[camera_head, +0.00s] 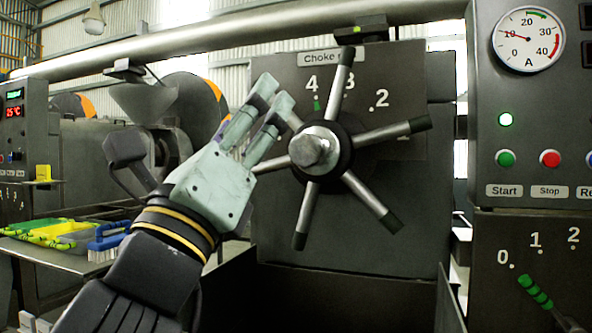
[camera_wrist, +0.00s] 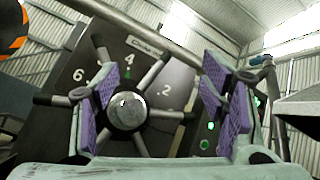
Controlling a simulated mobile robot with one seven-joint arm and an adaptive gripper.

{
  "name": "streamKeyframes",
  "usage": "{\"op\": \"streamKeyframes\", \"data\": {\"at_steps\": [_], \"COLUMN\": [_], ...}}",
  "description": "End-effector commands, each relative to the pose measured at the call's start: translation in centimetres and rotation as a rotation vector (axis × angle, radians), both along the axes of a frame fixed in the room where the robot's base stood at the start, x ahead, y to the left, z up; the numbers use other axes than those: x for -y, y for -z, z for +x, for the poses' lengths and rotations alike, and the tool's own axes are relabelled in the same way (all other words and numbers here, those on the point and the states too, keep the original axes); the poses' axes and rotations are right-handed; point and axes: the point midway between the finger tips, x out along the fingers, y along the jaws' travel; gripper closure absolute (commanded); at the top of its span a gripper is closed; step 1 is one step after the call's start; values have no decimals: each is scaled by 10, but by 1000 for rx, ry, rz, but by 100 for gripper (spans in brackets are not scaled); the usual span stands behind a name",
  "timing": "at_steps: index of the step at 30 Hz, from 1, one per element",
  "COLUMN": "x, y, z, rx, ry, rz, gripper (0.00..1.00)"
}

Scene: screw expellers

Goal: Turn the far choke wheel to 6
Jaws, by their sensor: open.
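The choke wheel (camera_head: 316,150) has a steel hub and several spokes with dark tips. It stands in front of a dark plate marked "Choke" (camera_head: 318,58). A green mark (camera_head: 317,103) sits just below the 4; the 2 shows to its right. In the wrist view the wheel (camera_wrist: 126,111) lies between my finger pads in the picture, and the 6 (camera_wrist: 78,75) shows left of the 4. My gripper (camera_head: 275,93) is open at the wheel's upper left. Its fingers overlap the left spokes, so contact is unclear. I cannot tell if another choke wheel exists farther back.
A control panel (camera_head: 535,120) with an ammeter and Start and Stop buttons stands right, above a green-banded selector lever (camera_head: 535,291). A pipe (camera_head: 230,35) crosses above the wheel. At left are a temperature box (camera_head: 14,120) and a table (camera_head: 55,257) with yellow and blue items.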

Motion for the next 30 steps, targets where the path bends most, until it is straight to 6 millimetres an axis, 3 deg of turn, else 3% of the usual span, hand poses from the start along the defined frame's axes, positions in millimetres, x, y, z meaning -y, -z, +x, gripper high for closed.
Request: {"op": "streamKeyframes", "data": {"at_steps": [3,9,14,24,30], "x": [29,43,48,65,71], "y": [39,71,66,40,32], "z": [40,70,84,139,160], "rx": [-126,-221,-227,-223,-221], "ry": [-157,-268,-271,-269,-272], "rz": [252,460,474,470,470], "gripper": [34,34,34,34,34]}}
